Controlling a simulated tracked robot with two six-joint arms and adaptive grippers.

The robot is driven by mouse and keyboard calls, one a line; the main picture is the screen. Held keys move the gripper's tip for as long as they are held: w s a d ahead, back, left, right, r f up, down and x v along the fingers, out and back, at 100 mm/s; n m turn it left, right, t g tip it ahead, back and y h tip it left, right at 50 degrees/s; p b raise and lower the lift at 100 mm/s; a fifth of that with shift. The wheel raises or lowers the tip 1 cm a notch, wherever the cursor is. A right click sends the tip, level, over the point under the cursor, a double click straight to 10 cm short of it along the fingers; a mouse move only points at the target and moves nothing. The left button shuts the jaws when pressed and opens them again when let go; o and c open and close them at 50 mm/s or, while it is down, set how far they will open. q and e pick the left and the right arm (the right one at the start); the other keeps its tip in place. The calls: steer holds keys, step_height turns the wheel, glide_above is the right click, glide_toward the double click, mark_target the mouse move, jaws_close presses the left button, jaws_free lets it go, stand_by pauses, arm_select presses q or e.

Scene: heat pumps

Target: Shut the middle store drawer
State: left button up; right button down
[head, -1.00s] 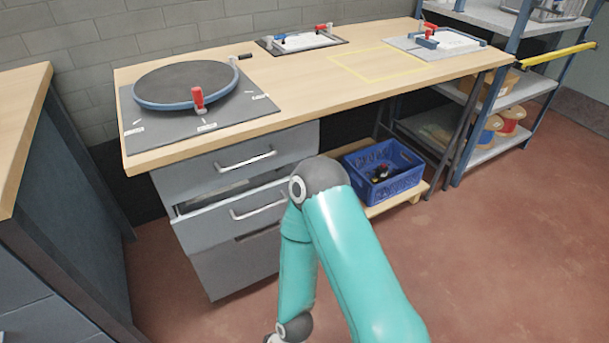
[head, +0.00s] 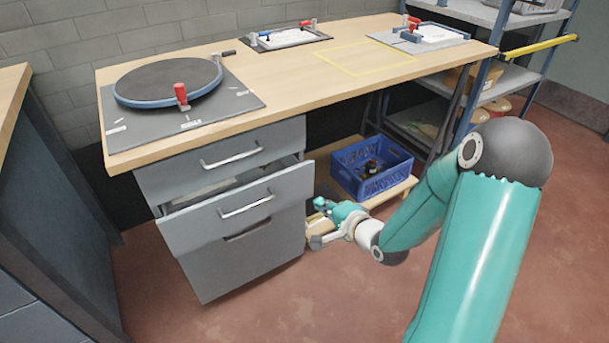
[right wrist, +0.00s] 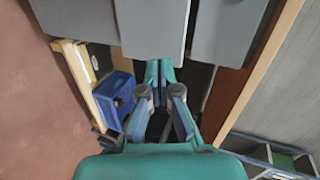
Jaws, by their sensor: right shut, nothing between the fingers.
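The middle store drawer (head: 238,207) is a grey drawer with a silver bar handle, in the unit under the workbench. It stands pulled out, and its open top shows between its front and the drawer above. My right gripper (head: 317,222) is shut and empty, just right of the drawer front, apart from the handle. In the right wrist view its fingers (right wrist: 160,75) point toward grey drawer panels (right wrist: 152,28); which panel is which is hard to tell there. My left gripper is not in view.
The top drawer (head: 225,157) and bottom drawer (head: 245,262) look shut. A blue crate (head: 372,182) sits on a low wooden shelf behind my right arm. The workbench (head: 290,90) carries a turntable (head: 168,80). The red floor in front is clear.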

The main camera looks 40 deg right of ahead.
steer(key=d+r, duration=0.1)
steer(key=r, duration=0.1)
steer(key=b, duration=0.2)
glide_toward(294, 171)
steer(key=shift+m+t, duration=0.4)
steer(key=x, duration=0.3)
steer(key=f+x, duration=0.1)
steer(key=x, duration=0.1)
steer(key=shift+w+f, duration=0.15)
steer(key=shift+f, duration=0.05)
steer(key=shift+w+d, duration=0.2)
steer(key=shift+w, duration=0.25)
